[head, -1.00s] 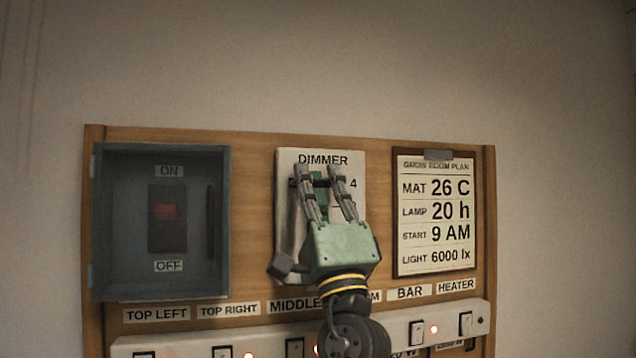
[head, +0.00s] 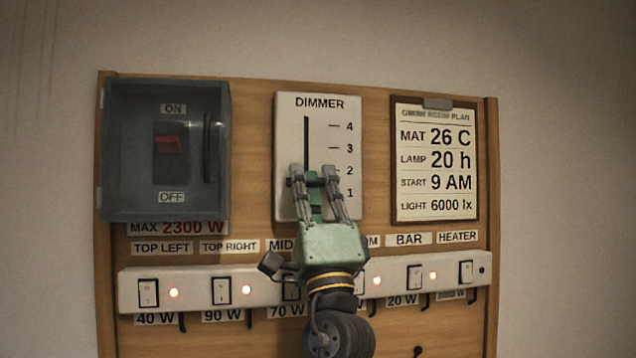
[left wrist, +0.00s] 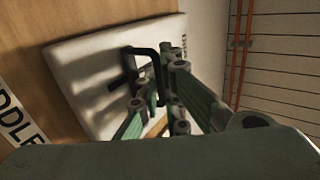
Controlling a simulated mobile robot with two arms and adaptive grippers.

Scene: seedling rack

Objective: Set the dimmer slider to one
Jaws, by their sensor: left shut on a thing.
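The white dimmer panel (head: 288,140) is on the wooden board, with a vertical slot and marks 4, 3, 2 and 1 from top to bottom. My left gripper (head: 315,172) is shut on the dark slider handle, its fingertips about level with mark 2 or slightly below. The handle is mostly hidden by the fingers in the head view. In the left wrist view the dark slider handle (left wrist: 157,64) shows as a bracket between the fingers, in front of the panel (left wrist: 85,65). The lower slot is hidden behind the gripper. My right gripper is not in view.
A grey switch box (head: 112,150) with a red switch is left of the dimmer. A clipboard plan (head: 436,160) hangs on the right. Below runs a white strip (head: 200,288) of rocker switches with lit red lamps, partly behind my left arm.

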